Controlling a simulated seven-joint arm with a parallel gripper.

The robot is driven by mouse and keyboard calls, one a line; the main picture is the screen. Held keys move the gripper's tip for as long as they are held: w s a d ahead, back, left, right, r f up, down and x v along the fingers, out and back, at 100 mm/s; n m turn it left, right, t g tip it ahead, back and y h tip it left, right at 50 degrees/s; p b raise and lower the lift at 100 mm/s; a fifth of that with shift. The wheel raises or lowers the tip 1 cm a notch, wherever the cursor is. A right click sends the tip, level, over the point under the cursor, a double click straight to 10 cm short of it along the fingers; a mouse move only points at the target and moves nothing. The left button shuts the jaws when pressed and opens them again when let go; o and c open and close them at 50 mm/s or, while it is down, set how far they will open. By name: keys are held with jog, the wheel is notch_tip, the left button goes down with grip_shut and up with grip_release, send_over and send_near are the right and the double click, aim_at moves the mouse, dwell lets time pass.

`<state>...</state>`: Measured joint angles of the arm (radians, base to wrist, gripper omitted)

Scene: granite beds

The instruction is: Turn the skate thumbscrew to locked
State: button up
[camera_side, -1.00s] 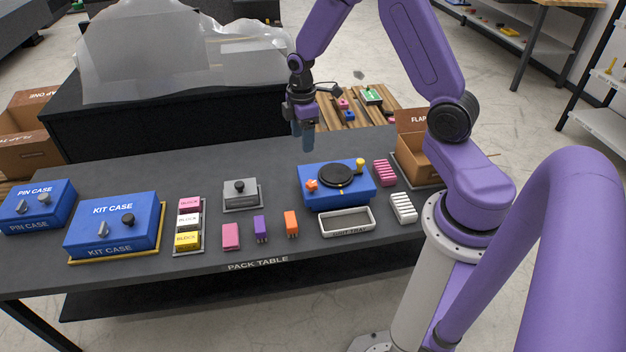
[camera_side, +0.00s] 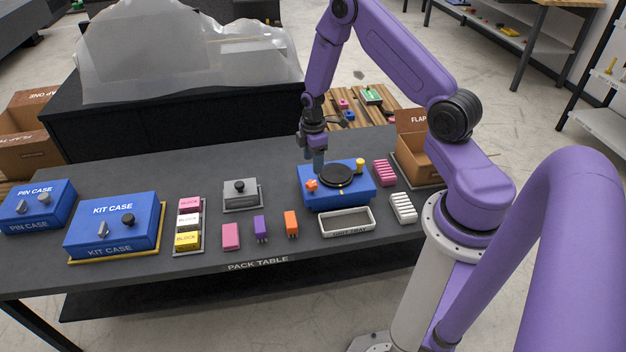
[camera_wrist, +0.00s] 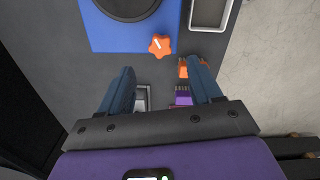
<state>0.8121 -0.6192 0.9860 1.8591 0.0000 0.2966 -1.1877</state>
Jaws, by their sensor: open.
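A blue box (camera_side: 345,198) with a black round disc (camera_side: 336,176) on top stands at the right of the table. An orange star-shaped thumbscrew (camera_side: 311,185) sits on its left corner. In the wrist view the thumbscrew (camera_wrist: 160,45) carries a short white line tilted up and to the left; no lock marking is legible. My gripper (camera_side: 315,163) points down, open and empty, just above and behind the thumbscrew in the side view. In the wrist view its blue-grey fingers (camera_wrist: 162,75) are spread, with the thumbscrew beyond their tips, apart from both.
A yellow knob (camera_side: 360,162) stands on the box's far right. An empty grey tray (camera_side: 347,221) lies in front. Orange (camera_side: 291,223) and purple (camera_side: 261,228) blocks and a grey knobbed box (camera_side: 240,193) stand to the left. A cardboard box (camera_side: 420,160) is at right.

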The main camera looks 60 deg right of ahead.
aim_at(313, 183)
notch_tip(313, 183, down, 8)
jog(key=shift+f, duration=0.25)
dwell(0.4)
jog(key=c, duration=1)
jog(key=shift+c, duration=0.2)
